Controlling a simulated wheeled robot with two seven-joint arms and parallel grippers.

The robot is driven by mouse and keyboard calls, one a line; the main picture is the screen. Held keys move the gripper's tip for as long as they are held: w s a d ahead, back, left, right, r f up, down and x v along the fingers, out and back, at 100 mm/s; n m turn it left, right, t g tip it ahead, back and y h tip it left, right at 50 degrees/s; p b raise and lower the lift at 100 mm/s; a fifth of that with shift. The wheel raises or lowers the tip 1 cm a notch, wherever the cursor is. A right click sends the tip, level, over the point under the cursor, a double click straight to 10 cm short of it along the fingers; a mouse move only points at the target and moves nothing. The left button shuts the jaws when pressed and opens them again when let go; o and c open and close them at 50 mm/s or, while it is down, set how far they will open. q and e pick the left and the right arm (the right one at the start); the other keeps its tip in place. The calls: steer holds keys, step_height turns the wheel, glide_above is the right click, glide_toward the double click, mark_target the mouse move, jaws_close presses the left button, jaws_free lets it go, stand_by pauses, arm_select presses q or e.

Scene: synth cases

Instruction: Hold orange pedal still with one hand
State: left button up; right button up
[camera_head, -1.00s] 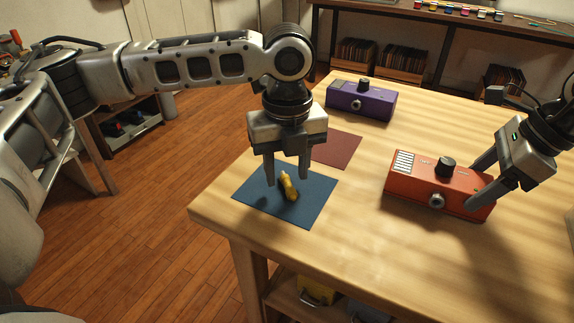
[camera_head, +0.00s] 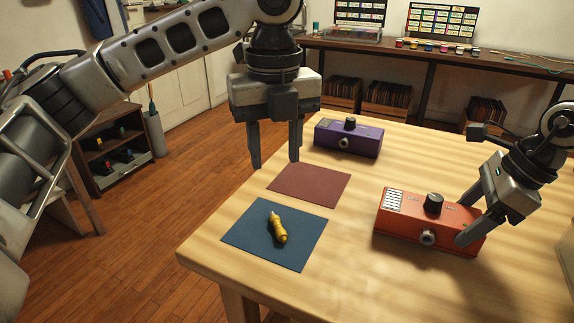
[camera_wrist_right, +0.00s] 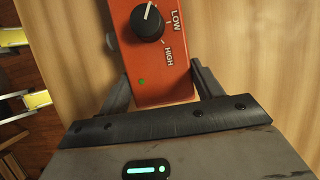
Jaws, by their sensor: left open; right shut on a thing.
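The orange pedal (camera_head: 405,221) sits on the right part of the wooden table, with a black knob on top and a round jack on its front side. My right gripper (camera_head: 468,217) is shut on its right end, one finger on each side. In the right wrist view the orange pedal (camera_wrist_right: 165,75) lies between the fingers of my right gripper (camera_wrist_right: 162,80), its knob by the words LOW and HIGH and a small green light lit. My left gripper (camera_head: 274,163) is open and empty, raised above the table's left edge near the dark red mat.
A yellow object (camera_head: 278,229) lies on a blue mat (camera_head: 255,250) at the front left. A dark red mat (camera_head: 312,187) lies bare behind it. A purple pedal (camera_head: 330,140) stands at the back. The front middle of the table is clear.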

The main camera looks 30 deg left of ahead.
stand_by(0.3)
steer(key=o, duration=1.2)
steer(key=shift+c, duration=0.2)
steer(key=v, duration=1.2)
step_height(320, 180, up, 10)
steer(key=p, duration=0.9)
steer(key=shift+p, duration=0.35)
